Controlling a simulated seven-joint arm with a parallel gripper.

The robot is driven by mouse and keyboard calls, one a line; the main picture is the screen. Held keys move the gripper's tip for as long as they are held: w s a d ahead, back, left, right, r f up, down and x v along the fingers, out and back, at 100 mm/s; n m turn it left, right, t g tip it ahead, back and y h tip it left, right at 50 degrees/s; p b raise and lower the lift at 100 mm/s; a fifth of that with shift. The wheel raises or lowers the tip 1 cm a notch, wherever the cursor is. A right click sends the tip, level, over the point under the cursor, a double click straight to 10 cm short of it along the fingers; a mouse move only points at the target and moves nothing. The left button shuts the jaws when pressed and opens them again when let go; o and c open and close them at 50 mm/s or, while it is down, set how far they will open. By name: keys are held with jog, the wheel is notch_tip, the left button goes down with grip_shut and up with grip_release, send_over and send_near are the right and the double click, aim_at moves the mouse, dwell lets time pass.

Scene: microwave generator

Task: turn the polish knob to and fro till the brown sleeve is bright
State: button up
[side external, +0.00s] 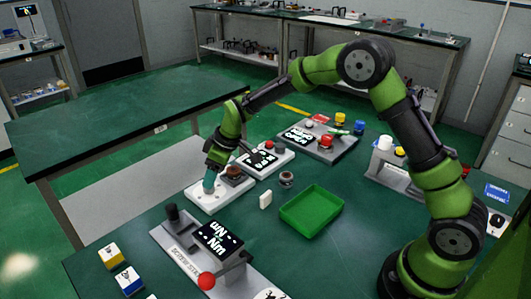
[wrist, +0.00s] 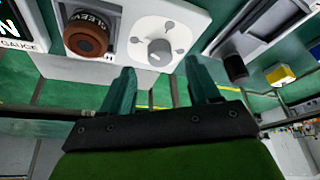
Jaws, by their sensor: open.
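The polish knob (wrist: 159,52) is a pale grey round dial on a white panel (wrist: 186,14), with several grey marks around it. The brown sleeve (wrist: 87,33) is a dull reddish-brown cylinder with a dark lettered band, seated left of the knob; in the side view the brown sleeve (side external: 233,170) sits beside my gripper. My gripper (wrist: 160,66) is open, its two green fingers pointing toward the knob, one on either side in the wrist view. I cannot tell whether they touch it. In the side view my gripper (side external: 210,184) is low over the panel and hides the knob.
A station with a red ball knob (side external: 207,281) stands in front. Gauge and button panels (side external: 318,140) are behind. Yellow and blue blocks (side external: 110,252) lie at front left.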

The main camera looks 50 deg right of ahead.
jog(key=shift+x, duration=2.05)
jog(key=shift+c, duration=0.4)
jog(key=c, duration=1)
